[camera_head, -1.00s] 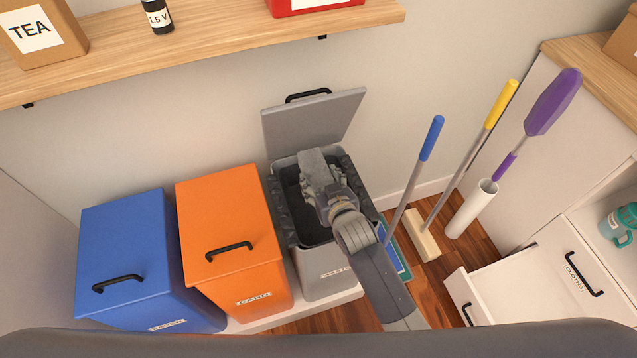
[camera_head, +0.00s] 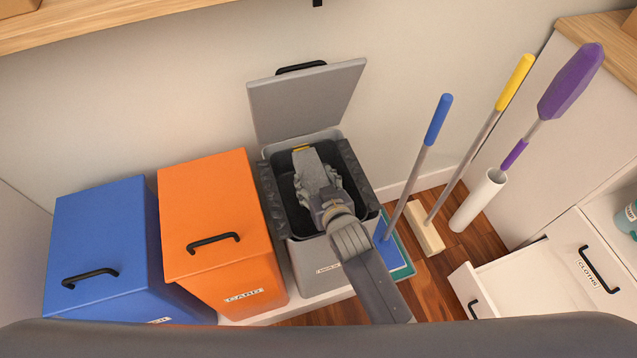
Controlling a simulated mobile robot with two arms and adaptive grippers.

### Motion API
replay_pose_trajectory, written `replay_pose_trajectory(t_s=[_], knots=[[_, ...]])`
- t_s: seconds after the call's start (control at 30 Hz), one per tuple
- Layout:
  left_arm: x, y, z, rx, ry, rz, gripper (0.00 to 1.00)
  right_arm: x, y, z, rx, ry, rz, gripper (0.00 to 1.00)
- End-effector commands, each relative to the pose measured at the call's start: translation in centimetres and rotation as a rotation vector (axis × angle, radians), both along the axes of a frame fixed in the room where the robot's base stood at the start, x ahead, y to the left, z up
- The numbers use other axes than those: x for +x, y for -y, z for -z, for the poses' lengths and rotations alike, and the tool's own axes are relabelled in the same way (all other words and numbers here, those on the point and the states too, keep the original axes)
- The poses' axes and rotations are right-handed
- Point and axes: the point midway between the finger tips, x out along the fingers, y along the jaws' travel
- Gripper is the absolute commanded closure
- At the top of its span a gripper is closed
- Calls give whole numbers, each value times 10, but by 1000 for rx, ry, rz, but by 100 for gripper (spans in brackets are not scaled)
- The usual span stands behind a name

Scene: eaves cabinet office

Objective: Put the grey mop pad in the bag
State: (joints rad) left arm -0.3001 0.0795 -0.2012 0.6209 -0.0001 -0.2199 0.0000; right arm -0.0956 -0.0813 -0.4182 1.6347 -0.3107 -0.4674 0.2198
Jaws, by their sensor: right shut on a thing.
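The grey mop pad (camera_head: 308,164) hangs crumpled in my right gripper (camera_head: 322,193), with a small yellow strip at its far end. The gripper is shut on it and reaches down over the mouth of the grey bin. The dark bag (camera_head: 358,186) lines this bin, its edges folded over the sides. The pad is over the bag's opening, within its outline; its exact depth is hard to tell. My gripper and arm hide part of the pad and the bin's front. My left gripper is not in view.
The bin's grey lid (camera_head: 306,100) stands open behind it. An orange bin (camera_head: 215,215) and a blue bin (camera_head: 105,240) stand closed on the left. A blue-handled tool (camera_head: 432,125), a broom (camera_head: 510,85) and a purple duster (camera_head: 568,85) stand right. A drawer (camera_head: 530,275) is open.

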Motion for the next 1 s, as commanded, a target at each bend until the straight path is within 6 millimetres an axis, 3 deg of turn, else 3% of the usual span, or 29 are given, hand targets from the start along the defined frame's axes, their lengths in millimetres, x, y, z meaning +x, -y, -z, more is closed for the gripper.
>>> replay_pose_trajectory(t_s=[0.2,0.77,0.8,0.83,0.87,1.0], knots=[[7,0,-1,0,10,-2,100,-1,0,0,0,-1,0,64],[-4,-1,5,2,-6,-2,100,-1,0,12,-1,-1,0,64],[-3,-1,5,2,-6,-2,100,-1,0,12,-1,-2,0,35],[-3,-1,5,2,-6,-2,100,-1,0,12,-1,-2,0,28],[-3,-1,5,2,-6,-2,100,-1,0,12,-1,-2,0,24],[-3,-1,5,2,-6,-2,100,-1,0,12,-1,-2,0,24]])
